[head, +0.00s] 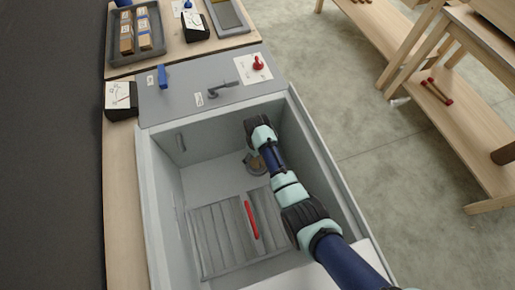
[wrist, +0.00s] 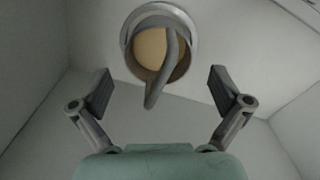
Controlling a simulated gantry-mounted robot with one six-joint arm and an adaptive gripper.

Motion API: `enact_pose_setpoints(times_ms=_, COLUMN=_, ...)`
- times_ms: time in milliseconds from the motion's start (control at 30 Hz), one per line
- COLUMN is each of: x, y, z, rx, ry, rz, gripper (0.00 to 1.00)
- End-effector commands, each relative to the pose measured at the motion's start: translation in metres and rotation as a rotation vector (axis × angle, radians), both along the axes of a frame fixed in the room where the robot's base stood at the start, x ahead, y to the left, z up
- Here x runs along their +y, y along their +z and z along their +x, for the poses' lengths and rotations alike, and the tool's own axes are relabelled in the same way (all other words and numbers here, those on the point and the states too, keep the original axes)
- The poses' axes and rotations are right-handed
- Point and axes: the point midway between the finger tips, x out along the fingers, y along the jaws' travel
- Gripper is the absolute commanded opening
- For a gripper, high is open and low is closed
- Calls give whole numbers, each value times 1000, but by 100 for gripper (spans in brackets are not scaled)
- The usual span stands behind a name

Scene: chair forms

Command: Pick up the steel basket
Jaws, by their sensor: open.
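The steel basket (wrist: 170,52) is a small round grey basket with a raised loop handle and a tan inside. It sits in a pale ring on the sink floor. In the head view the basket (head: 256,166) shows low in the sink, just left of my arm and partly hidden by it. My gripper (wrist: 160,82) is open and empty. In the wrist view its two fingers stand left and right of the basket's handle, apart from it.
The deep grey sink (head: 160,205) has high walls around my arm. A slatted grey rack (head: 215,240) with a red bar (head: 252,220) lies in its near part.

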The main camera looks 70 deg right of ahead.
Motion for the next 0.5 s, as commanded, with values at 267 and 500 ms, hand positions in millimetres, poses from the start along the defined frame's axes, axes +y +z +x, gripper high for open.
enact_pose_setpoints(times_ms=267, x=-3, y=-49, z=0, rx=1, ry=0, rz=0, gripper=100)
enact_pose_setpoints(times_ms=500, x=-3, y=-49, z=0, rx=0, ry=0, rz=0, gripper=100)
